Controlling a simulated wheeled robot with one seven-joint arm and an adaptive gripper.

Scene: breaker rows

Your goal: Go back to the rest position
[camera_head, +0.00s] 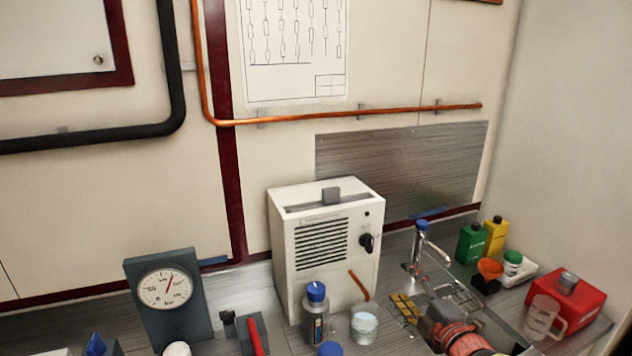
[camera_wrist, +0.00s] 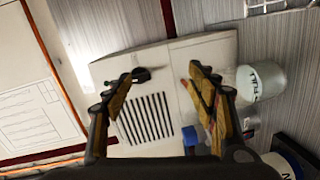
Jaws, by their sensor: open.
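My gripper (camera_wrist: 165,85) shows in the wrist view, its two fingers with worn yellow-brown pads spread wide apart. It is open, and I see nothing held between the fingers. Beyond them is a white box (camera_wrist: 185,65) with dark slots and a black knob, seen turned around. The same white box (camera_head: 325,262) stands on the counter against the wall in the head view, with its black knob on the right side of its front.
A blue-capped bottle (camera_head: 316,315) and a clear beaker (camera_head: 364,325) stand before the box; the beaker (camera_wrist: 262,82) is right of my fingers in the wrist view. A gauge (camera_head: 166,290) stands left. A red can (camera_head: 566,300) and bottles crowd the right. A copper pipe (camera_head: 350,114) crosses the wall.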

